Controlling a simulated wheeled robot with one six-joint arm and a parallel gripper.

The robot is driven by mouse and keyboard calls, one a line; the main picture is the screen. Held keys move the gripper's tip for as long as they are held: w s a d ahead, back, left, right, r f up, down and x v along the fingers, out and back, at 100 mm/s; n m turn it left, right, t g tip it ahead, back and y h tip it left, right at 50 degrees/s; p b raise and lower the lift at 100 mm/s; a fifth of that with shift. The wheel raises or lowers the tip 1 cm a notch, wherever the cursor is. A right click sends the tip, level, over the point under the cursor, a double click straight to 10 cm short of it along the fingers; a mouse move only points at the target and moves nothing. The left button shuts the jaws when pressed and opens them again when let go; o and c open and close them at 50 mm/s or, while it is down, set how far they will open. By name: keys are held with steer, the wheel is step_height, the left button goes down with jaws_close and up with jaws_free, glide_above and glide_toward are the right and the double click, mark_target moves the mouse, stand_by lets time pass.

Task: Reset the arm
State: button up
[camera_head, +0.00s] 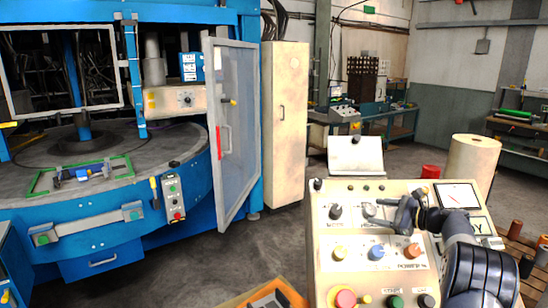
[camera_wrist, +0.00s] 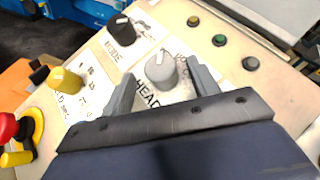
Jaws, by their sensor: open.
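My gripper (camera_head: 396,212) is over the upper part of a beige control panel (camera_head: 325,262), with my dark arm reaching in from the lower right. In the wrist view my gripper (camera_wrist: 163,85) is open, with one finger on each side of a grey knob (camera_wrist: 162,68) labelled HEAD. I cannot tell whether the fingers touch the knob. A black MODE knob (camera_wrist: 121,30) is to its left, and a yellow knob (camera_wrist: 65,80) is lower left. A red button (camera_head: 345,298) with a yellow collar sits at the panel's lower left.
A blue machine (camera_head: 110,240) with an open grey door (camera_head: 233,130) stands at the left. A beige cabinet (camera_head: 286,120) is behind it. A paper roll (camera_head: 470,162) and a wooden pallet (camera_head: 530,250) are at the right. Grey floor (camera_head: 260,255) is clear between machine and panel.

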mark_target(373, 213)
steer(key=p+x, duration=0.1)
steer(key=x, duration=0.3)
steer(key=shift+r, duration=0.1)
steer(key=shift+s+d+f+m+t+b, duration=0.15)
steer(key=shift+f+m+t+b, duration=0.2)
steer(key=shift+b, duration=0.45)
steer(key=shift+s+r+m+t+h+b, duration=0.15)
steer(key=shift+m+t+h+b, duration=0.25)
steer(key=shift+m+t+b, duration=0.2)
steer(key=m+t+h+b, duration=0.2)
steer(key=m, duration=0.1)
steer(key=shift+m, duration=0.35)
steer(key=m+t+h+b, duration=0.2)
steer(key=m+t+h, duration=0.1)
steer(key=m+h, duration=0.1)
steer(key=shift+m+h, duration=0.3)
steer(key=shift+m, duration=0.5)
steer(key=shift+s+d, duration=0.15)
steer(key=shift+s, duration=0.05)
steer(key=shift+n, duration=0.3)
steer(key=shift+a+b+v, duration=0.3)
steer(key=shift+b+v, duration=0.3)
steer(key=shift+v, duration=1.25)
steer(key=shift+a+b+v, duration=0.3)
steer(key=shift+b+v, duration=0.25)
steer(key=shift+v, duration=1.3)
steer(key=shift+a+b+v, duration=0.3)
steer(key=shift+b+v, duration=0.3)
steer(key=shift+v, duration=1.25)
steer(key=shift+s, duration=0.25)
